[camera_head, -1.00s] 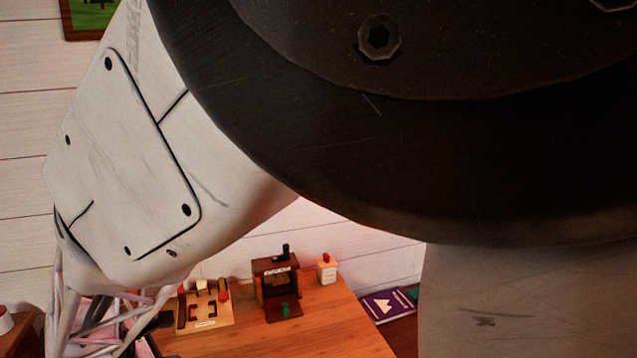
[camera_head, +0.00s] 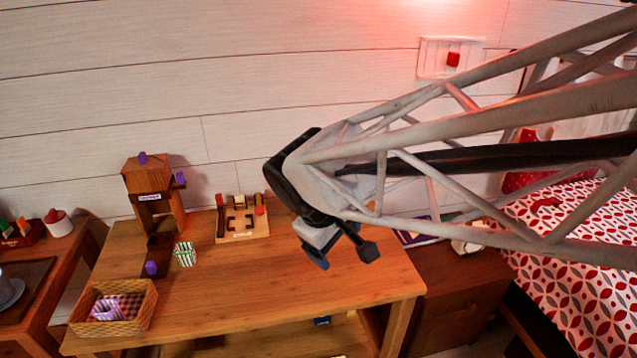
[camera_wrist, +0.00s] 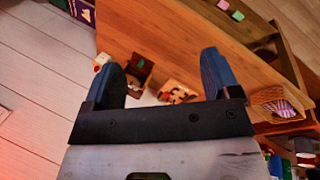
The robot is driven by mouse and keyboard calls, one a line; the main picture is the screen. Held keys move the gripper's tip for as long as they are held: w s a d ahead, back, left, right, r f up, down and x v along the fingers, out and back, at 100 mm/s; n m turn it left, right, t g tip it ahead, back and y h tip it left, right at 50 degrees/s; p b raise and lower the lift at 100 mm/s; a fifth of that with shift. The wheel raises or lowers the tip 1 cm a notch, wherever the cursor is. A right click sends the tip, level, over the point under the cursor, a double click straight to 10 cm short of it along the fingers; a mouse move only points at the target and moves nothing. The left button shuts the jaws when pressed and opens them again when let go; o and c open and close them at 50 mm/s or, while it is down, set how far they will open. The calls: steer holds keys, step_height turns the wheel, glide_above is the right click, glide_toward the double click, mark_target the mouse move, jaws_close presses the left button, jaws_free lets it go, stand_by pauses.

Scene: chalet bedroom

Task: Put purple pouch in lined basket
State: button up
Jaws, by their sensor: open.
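The lined basket (camera_head: 141,318) is woven wicker with a checked lining and stands at the table's front left corner in the head view. A purple-and-white striped pouch (camera_head: 106,308) lies inside it, against the lining. Both also show at the right of the wrist view, the basket (camera_wrist: 259,98) with the purple pouch (camera_wrist: 280,108) in it. My gripper (camera_head: 343,255) is open and empty above the right part of the table, well apart from the basket. Its two blue fingers (camera_wrist: 162,65) are spread in the wrist view with nothing between them.
On the wooden table (camera_head: 290,318) stand a wooden dispenser with purple knobs (camera_head: 150,190), a green-striped container (camera_head: 185,254) and a small board (camera_head: 242,222). A nightstand (camera_head: 455,285) and bed (camera_head: 580,230) are at right. The table's front middle is clear.

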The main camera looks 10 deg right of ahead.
steer(key=s+d+r+m+y, duration=0.2)
steer(key=s+d+m+y, duration=0.1)
steer(key=s+d+m, duration=0.2)
steer(key=shift+s+m+t, duration=0.3)
steer(key=shift+s+m, duration=0.7)
steer(key=shift+s, duration=1.35)
steer(key=shift+r, duration=0.1)
